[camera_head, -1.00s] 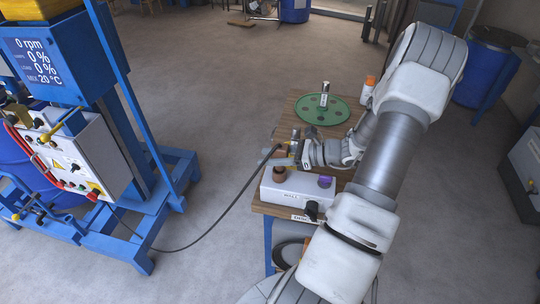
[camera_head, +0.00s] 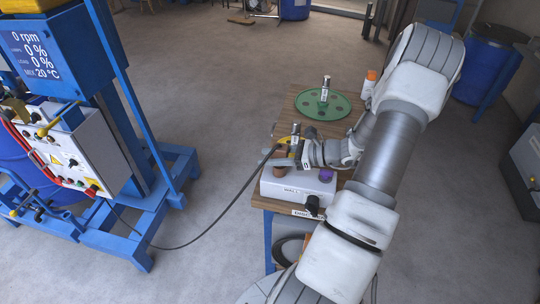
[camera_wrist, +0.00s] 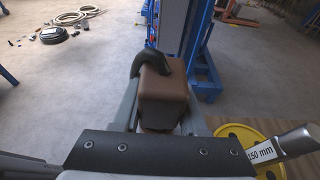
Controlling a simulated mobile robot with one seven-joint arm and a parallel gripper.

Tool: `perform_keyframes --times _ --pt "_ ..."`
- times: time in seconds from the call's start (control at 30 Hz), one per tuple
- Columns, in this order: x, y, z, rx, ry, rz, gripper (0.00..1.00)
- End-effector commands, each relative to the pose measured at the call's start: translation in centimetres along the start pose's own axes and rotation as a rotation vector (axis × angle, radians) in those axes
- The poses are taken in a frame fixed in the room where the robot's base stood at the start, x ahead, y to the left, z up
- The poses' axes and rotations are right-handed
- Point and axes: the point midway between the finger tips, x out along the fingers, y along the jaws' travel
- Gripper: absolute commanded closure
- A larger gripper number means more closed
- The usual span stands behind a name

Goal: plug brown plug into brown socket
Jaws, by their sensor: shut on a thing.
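The brown plug (camera_wrist: 162,92) is a block held between the two fingers of my gripper (camera_wrist: 158,112) in the wrist view. A black cable bends out of its top. In the head view my gripper (camera_head: 284,158) and the plug are just above and behind the brown socket (camera_head: 279,172), on the left of the white box (camera_head: 292,188). The fingers partly cover this spot, so I cannot tell whether plug and socket touch. The socket does not show in the wrist view.
A green disc (camera_head: 323,104) with a small cylinder lies farther back on the table. The cable (camera_head: 225,215) runs to the blue machine (camera_head: 150,195). A yellow disc (camera_wrist: 240,150) is at right.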

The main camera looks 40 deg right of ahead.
Motion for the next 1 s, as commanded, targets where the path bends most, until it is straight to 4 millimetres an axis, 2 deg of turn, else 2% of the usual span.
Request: perform_keyframes --times 0.4,0.43,0.6,0.87,1.0 --pt "0.34 -0.01 -1.07 0.000 0.000 0.000 1.00" --pt "0.31 -0.01 -1.00 0.000 0.000 0.000 0.54" --pt "0.30 0.00 -0.98 0.000 0.000 0.000 0.24" --pt "0.29 0.00 -1.00 0.000 0.001 0.000 0.23" --pt "-0.37 -0.05 -1.02 -0.001 0.001 -0.002 0.23"
